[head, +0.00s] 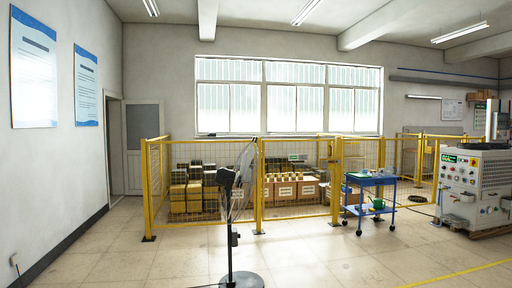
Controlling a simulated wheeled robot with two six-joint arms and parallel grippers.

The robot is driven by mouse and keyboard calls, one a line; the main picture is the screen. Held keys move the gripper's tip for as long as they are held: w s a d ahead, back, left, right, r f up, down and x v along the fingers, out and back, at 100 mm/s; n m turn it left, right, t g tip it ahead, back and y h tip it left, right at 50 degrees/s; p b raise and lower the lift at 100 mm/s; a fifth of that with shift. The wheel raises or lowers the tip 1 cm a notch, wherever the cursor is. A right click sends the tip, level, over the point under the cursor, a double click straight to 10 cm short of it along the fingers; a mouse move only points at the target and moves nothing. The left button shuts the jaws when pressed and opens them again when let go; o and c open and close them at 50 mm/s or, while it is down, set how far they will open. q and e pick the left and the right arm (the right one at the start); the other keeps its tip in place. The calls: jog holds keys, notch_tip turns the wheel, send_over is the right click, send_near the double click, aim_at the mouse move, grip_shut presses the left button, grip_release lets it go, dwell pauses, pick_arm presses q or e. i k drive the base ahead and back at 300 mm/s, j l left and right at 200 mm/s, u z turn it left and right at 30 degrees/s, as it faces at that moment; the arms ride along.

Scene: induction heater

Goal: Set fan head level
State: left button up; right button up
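A black pedestal fan stands on the tiled floor near the middle of the head view. Its fan head (243,180) is seen nearly side-on, with the cage towards the right and the dark motor housing towards the left. The head looks tilted, but its exact angle is hard to tell at this size. The thin pole (230,250) runs down to a round black base (242,280) at the bottom edge. Neither of my grippers shows in the head view.
A yellow mesh fence (150,190) stands behind the fan, with stacked boxes (290,190) inside it. A blue cart (368,205) and a white heater machine (475,190) stand to the right. The floor left of the fan is clear.

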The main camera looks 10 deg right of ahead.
aim_at(222, 174)
jog(key=i+u, duration=0.3)
jog(key=i, duration=3)
